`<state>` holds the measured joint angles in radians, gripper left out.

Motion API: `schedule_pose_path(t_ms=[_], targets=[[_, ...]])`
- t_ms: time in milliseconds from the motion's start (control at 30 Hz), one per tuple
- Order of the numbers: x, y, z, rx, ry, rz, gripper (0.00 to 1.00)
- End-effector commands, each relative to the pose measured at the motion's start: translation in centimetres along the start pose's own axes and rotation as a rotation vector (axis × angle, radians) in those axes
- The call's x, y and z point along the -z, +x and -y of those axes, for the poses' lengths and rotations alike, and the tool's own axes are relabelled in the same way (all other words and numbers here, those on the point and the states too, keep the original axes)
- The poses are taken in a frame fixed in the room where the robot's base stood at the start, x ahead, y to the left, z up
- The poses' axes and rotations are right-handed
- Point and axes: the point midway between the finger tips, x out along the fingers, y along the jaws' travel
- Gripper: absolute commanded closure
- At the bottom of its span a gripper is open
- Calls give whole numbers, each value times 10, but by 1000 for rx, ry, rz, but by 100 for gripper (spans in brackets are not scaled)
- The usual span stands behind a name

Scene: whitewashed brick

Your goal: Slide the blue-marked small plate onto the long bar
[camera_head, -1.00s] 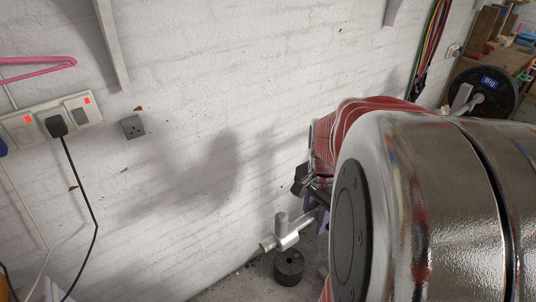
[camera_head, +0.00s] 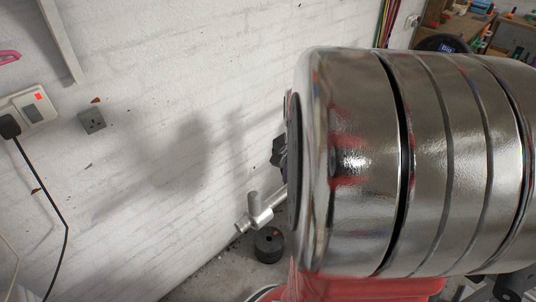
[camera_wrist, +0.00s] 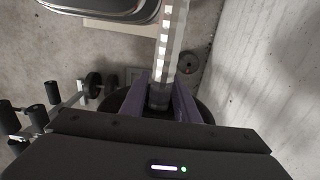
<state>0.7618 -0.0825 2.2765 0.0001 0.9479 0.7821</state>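In the wrist view my gripper (camera_wrist: 161,92) has two purple fingers, apart, with a dark cylindrical piece (camera_wrist: 159,98) between them. A dark round disc (camera_wrist: 206,112) shows on both sides behind the fingers. I cannot tell whether the fingers clamp the piece or whether it belongs to the disc. No blue mark shows on it. A bright metal bar (camera_wrist: 170,45) runs away beyond the fingertips. In the head view a silver bar end with a cross-piece (camera_head: 262,212) juts out near the wall. My chrome arm hides my fingers there.
A black plate or stack of plates (camera_head: 269,245) rests on the floor by the wall. A black plate labelled "BIG" in blue (camera_head: 436,43) is partly hidden behind my arm. A rack with black rollers (camera_wrist: 38,115) stands left in the wrist view. The white brick wall (camera_head: 160,150) is close.

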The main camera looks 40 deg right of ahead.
Motion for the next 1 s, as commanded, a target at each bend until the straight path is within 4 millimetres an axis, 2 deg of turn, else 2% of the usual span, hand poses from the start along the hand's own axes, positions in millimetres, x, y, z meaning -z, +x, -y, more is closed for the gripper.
schedule_pose_path(t_ms=[333,1000], targets=[[10,0,0,0,0,-1,72],[-7,0,0,0,-1,0,72]])
